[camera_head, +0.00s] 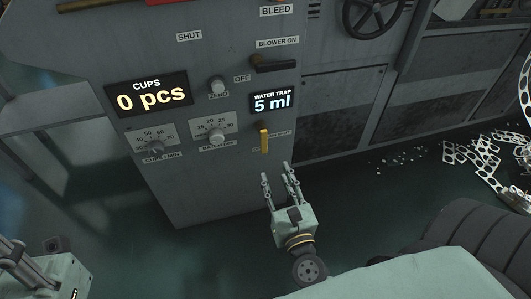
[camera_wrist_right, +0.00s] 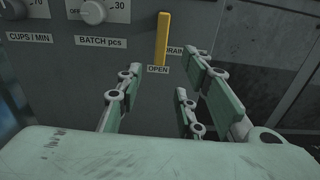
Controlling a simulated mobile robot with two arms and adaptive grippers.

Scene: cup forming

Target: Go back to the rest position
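My right gripper (camera_head: 277,176) is in front of the lower part of the grey control panel (camera_head: 205,180), below the yellow drain handle (camera_head: 264,139). Its fingers are spread apart with nothing between them. In the right wrist view, the open fingers (camera_wrist_right: 158,88) point toward the panel, and the yellow handle (camera_wrist_right: 163,38) hangs vertically above the "OPEN" label, apart from the fingers. My left gripper (camera_head: 22,264) shows only in part at the bottom left corner of the head view; its finger opening is not clear.
The panel has a "0 pcs" display (camera_head: 152,98), a "5 ml" water trap display (camera_head: 273,103), a black blower lever (camera_head: 275,65) and several knobs. Perforated scrap strips (camera_head: 470,155) lie on the floor at right. The floor below the panel is clear.

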